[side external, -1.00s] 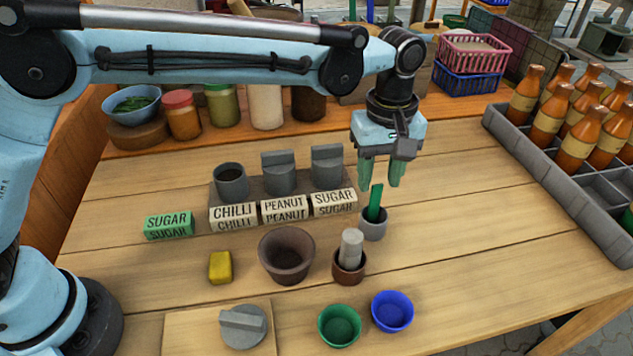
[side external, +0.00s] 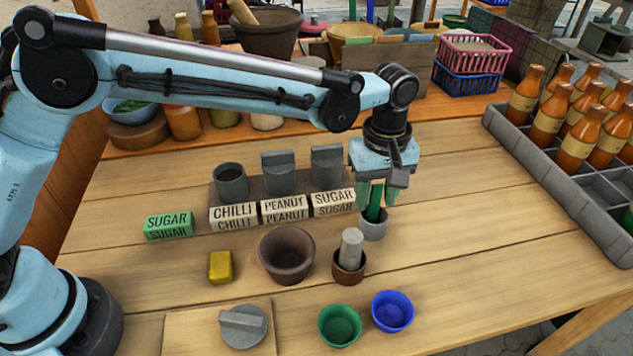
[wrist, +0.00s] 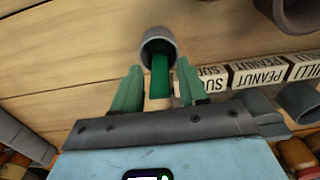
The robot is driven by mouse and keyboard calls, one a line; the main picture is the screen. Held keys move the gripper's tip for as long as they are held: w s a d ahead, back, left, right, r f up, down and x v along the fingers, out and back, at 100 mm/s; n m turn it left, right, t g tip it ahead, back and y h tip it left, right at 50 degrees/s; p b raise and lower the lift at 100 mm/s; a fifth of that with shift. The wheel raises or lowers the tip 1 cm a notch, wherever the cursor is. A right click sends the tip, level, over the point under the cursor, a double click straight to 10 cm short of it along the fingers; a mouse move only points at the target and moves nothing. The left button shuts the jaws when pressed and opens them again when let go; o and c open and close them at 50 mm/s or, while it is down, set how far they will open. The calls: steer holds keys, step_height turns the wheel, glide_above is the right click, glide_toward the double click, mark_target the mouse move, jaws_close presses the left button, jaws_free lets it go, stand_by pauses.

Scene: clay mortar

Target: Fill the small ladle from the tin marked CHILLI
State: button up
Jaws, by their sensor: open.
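The open grey tin (side external: 231,182) stands behind the block marked CHILLI (side external: 233,215) at the left of the row. A green handle (side external: 375,202) stands up out of a small grey cup (side external: 373,228); the ladle end inside is hidden. My gripper (side external: 376,203) is open, pointing down, with its green fingers around the handle's upper part. In the wrist view the handle (wrist: 160,76) lies between the two fingers (wrist: 156,88), with a gap on each side, and the grey cup (wrist: 158,46) is beyond them.
Lidded grey tins (side external: 278,172) stand behind the PEANUT and SUGAR blocks. A loose green SUGAR block (side external: 168,224) lies at left. A brown bowl (side external: 287,256), a mortar with pestle (side external: 349,262), a yellow block (side external: 220,267) and a lid (side external: 243,326) lie nearer. A bottle crate (side external: 560,180) is at right.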

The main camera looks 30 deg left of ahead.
jaws_close()
steer(key=shift+r, duration=3.55)
steer(key=s+a+r, duration=0.2)
steer(key=s+a, duration=0.1)
steer(key=a, duration=0.6)
steer(key=s+a+r, duration=0.1)
steer(key=s+a, duration=0.1)
steer(key=a, duration=0.7)
steer(key=s+a+r, duration=0.2)
steer(key=s+a, duration=0.1)
steer(key=a, duration=0.6)
steer(key=shift+w+f, duration=0.1)
steer(key=shift+f, duration=3.95)
